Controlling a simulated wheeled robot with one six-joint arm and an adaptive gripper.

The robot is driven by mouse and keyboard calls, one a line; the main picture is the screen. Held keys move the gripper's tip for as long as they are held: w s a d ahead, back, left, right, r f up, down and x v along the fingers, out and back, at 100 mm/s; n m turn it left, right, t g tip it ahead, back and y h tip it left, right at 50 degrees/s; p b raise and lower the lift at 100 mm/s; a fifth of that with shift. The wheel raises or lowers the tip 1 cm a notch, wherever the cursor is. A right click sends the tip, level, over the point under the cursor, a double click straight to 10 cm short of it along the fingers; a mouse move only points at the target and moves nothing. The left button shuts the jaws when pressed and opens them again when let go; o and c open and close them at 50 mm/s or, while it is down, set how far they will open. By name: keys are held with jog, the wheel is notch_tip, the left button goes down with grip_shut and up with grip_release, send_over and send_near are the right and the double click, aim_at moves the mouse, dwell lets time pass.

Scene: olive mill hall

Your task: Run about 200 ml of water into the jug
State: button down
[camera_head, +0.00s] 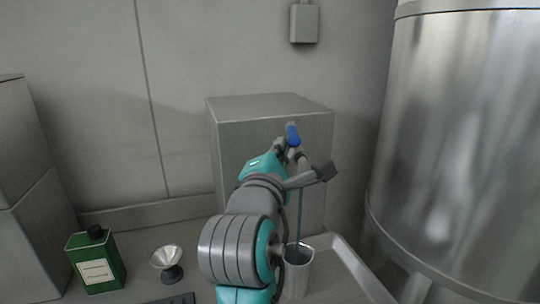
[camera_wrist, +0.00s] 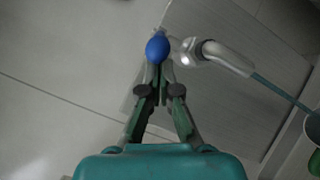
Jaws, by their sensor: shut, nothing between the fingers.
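A tap with a blue lever (camera_head: 293,134) sits on the front of a grey metal box. Its metal spout (camera_wrist: 225,58) shows in the wrist view. A thin blue-green stream of water (camera_head: 299,210) runs down from the spout into the metal jug (camera_head: 298,277), which stands upright below. The jug is partly hidden by my arm, and I cannot read its water level. At the right edge of the wrist view only part of the jug (camera_wrist: 306,136) shows. My gripper (camera_wrist: 159,72) is shut and empty, its fingertips right by the blue lever; I cannot tell whether they touch.
The grey box (camera_head: 270,108) stands against the wall. A large steel tank (camera_head: 455,150) fills the right. A green tin (camera_head: 95,262) and a small metal funnel-shaped cup (camera_head: 167,260) stand left of my arm. The jug stands by a pale raised tray edge (camera_head: 358,273).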

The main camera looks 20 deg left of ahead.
jog(key=shift+d, duration=0.1)
jog(key=shift+w+d, duration=0.15)
jog(key=shift+d, duration=0.65)
jog(key=shift+w+d, duration=0.1)
jog(key=shift+d, duration=0.65)
